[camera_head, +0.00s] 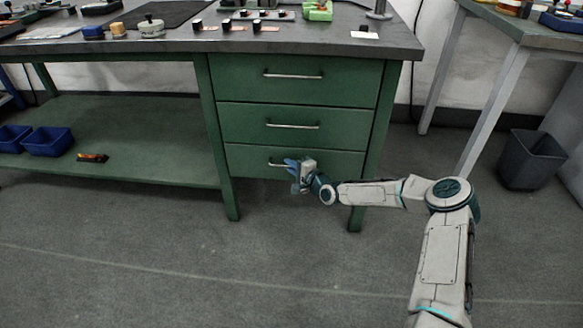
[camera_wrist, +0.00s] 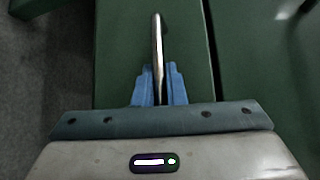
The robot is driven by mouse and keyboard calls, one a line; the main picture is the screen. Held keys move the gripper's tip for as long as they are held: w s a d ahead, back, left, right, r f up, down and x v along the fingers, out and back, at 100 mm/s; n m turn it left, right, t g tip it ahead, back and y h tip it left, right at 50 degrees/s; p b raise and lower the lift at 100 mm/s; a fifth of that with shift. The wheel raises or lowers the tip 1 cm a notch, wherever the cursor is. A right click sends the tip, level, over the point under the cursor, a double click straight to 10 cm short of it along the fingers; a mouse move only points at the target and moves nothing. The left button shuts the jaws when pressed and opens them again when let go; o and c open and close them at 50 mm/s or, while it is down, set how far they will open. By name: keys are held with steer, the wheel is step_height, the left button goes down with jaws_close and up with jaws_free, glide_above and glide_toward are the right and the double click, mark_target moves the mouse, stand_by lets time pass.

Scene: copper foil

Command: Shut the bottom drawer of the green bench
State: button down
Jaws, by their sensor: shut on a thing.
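The green bench (camera_head: 213,120) has a stack of three drawers with metal bar handles. The bottom drawer (camera_head: 245,155) looks flush or nearly flush with the drawers above in the head view; I cannot tell whether a small gap is left. My gripper (camera_head: 292,163) is at the bottom drawer's handle (camera_head: 276,162), covering its right part. In the wrist view, the blue fingers (camera_wrist: 159,85) are shut around the handle (camera_wrist: 157,45), which runs between them in front of the green drawer face (camera_wrist: 115,50).
A grey bin (camera_head: 532,160) stands on the floor at the right, under another table (camera_head: 545,30). Blue bins (camera_head: 48,142) and a small orange-black item (camera_head: 92,157) lie on the bench's lower shelf (camera_head: 140,150). The floor in front is clear.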

steer(key=c, duration=1.5)
jaws_free()
steer(key=shift+w+d, duration=0.1)
steer(key=shift+w, duration=0.15)
steer(key=shift+r, duration=0.15)
steer(key=p+v, duration=0.4)
steer(key=v, duration=1)
steer(key=shift+f, duration=0.2)
steer(key=shift+s, duration=0.1)
